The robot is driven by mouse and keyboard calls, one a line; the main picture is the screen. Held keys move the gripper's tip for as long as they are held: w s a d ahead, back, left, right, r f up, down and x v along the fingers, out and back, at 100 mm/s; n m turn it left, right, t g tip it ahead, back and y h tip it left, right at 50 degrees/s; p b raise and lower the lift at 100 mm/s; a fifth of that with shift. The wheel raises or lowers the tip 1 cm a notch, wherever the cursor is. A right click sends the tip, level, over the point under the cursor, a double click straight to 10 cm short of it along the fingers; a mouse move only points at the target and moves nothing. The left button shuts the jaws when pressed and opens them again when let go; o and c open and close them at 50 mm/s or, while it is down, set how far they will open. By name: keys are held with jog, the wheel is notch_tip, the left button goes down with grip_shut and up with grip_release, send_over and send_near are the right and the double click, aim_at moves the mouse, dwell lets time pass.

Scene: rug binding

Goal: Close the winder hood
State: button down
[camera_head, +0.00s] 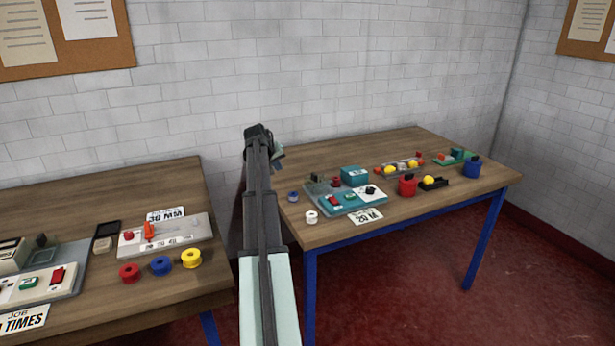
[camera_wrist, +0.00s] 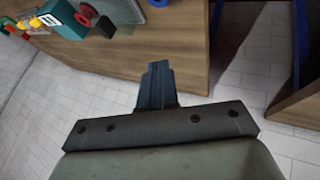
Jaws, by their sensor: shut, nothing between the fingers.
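On the right table, a grey-teal machine base (camera_head: 350,207) carries a teal box-shaped part (camera_head: 354,176), a red knob, a green switch and a red switch. The teal part may be the winder hood; I cannot tell for sure, nor whether it is open. A similar teal block (camera_wrist: 62,18) shows at the upper left of the wrist view beside a red round part (camera_wrist: 88,14). My gripper (camera_wrist: 155,72) is shut and empty, apart from these things, near the table's wooden side. In the head view my arm hides most of the gripper, left of the right table.
The left table (camera_head: 120,200) holds another panel and red, blue and yellow spools. A gap separates the tables.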

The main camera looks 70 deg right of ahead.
aim_at(327, 179)
jog(key=shift+g, duration=0.4)
jog(key=s+d+f, duration=0.1)
jog(key=d+f, duration=0.1)
jog(key=s+d+f, duration=0.2)
jog(key=d+f, duration=0.1)
jog(key=s+d+f, duration=0.2)
jog(key=shift+s+d+f, duration=0.15)
jog(key=shift+d+f, duration=0.15)
jog(key=shift+f, duration=0.05)
jog(key=shift+s+d+m, duration=0.3)
jog(key=shift+s+d, duration=0.45)
jog(key=shift+s, duration=0.05)
jog(key=shift+s+d, duration=0.65)
jog(key=s+d, duration=0.6)
jog(key=shift+s+d, duration=0.2)
jog(key=shift+s, duration=0.05)
